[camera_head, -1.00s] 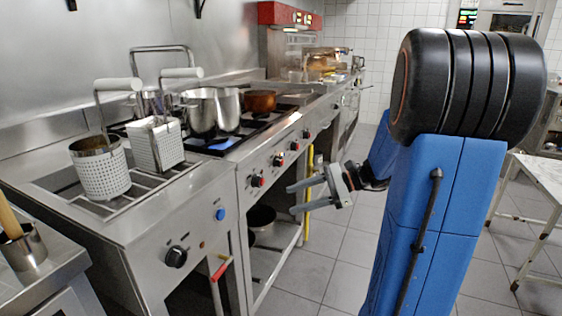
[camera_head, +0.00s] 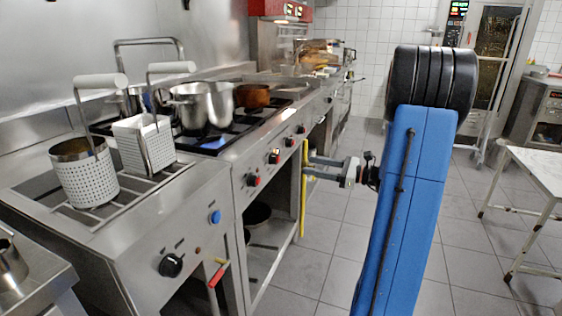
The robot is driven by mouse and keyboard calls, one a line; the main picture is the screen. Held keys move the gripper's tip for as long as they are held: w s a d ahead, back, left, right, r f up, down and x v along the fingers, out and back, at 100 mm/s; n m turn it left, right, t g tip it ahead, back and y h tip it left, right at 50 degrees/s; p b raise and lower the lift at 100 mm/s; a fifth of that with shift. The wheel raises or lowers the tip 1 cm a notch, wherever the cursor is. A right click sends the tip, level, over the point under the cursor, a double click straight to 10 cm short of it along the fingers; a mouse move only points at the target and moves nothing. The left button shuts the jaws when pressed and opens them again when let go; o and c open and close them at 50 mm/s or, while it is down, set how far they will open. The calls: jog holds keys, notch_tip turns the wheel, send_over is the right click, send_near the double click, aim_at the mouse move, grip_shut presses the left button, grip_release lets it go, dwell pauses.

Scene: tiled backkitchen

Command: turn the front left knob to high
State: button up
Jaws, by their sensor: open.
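The stove's front panel (camera_head: 265,168) carries a row of dark knobs. The nearest and leftmost is a dark knob with a red part (camera_head: 253,180). A second knob (camera_head: 275,156) sits further along, with more knobs (camera_head: 290,142) beyond it. Which way each pointer faces is too small to tell. My gripper (camera_head: 307,165) is open and empty, its two fingers pointing left toward the stove front. It is right of the near knobs, lower than the panel, with its tips by a yellow upright pipe (camera_head: 304,205). I see no knob between the fingers.
A steel pot (camera_head: 188,105) and a copper pot (camera_head: 250,96) stand on the stove, with a blue flame (camera_head: 213,143) in view. The fryer (camera_head: 200,215) with two baskets (camera_head: 86,178) stands at the near left. A white table (camera_head: 540,170) stands right. The tiled floor between is clear.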

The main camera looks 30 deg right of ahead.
aim_at(279, 160)
jog(key=x, duration=1.2)
jog(key=shift+w+a, duration=0.3)
jog(key=c, duration=1)
jog(key=shift+c, duration=0.2)
jog(key=shift+n, duration=0.3)
jog(key=n, duration=0.4)
jog(key=shift+n, duration=2.6)
